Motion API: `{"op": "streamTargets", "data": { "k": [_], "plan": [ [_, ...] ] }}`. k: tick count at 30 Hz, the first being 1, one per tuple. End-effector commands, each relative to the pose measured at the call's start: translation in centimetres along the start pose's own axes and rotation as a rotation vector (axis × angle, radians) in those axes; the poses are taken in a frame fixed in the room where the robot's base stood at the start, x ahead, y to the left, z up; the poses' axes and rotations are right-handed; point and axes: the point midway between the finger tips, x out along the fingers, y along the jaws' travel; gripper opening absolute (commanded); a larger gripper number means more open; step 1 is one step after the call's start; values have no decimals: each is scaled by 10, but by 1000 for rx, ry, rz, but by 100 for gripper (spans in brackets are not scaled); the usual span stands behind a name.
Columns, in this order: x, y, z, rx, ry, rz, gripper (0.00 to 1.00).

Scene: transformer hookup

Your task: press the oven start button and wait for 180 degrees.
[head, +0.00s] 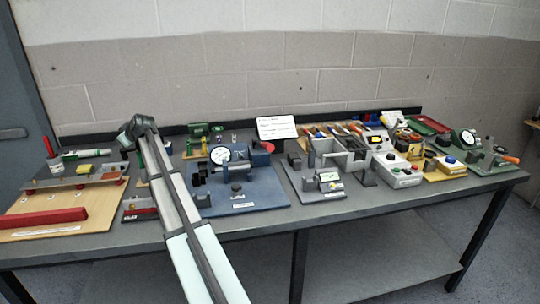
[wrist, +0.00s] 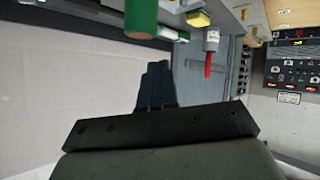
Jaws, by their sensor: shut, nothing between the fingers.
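My gripper (wrist: 157,70) shows in the wrist view with its dark fingers shut together and nothing held. A dark control panel (wrist: 292,72) stands at the right edge of the wrist view, with small lit red and yellowish displays and several buttons. It is apart from my fingers and off to their right. Which button is the start button, and any temperature figure, are too small to read. In the head view my arm reaches over the left part of the bench, and the gripper cannot be made out there. The panel does not show in the head view.
A white cup with a red tool (wrist: 211,40), a yellow block (wrist: 198,18) and a green cylinder (wrist: 141,18) are near my fingers in the wrist view. The bench (head: 365,214) holds several fixtures. A grey door-like panel with a handle (head: 13,134) stands left of it.

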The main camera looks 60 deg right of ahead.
Motion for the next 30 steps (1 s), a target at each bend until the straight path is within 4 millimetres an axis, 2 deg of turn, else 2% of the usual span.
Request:
{"op": "streamTargets", "data": {
  "k": [1,3,12,20,30],
  "plan": [
    [-8,20,10,25,-9,13,0],
    [-17,44,22,59,-21,26,0],
    [-66,139,77,203,-64,87,0],
    [-118,213,127,329,-94,142,0],
    [-198,297,197,497,-124,212,0]
  ]
}}
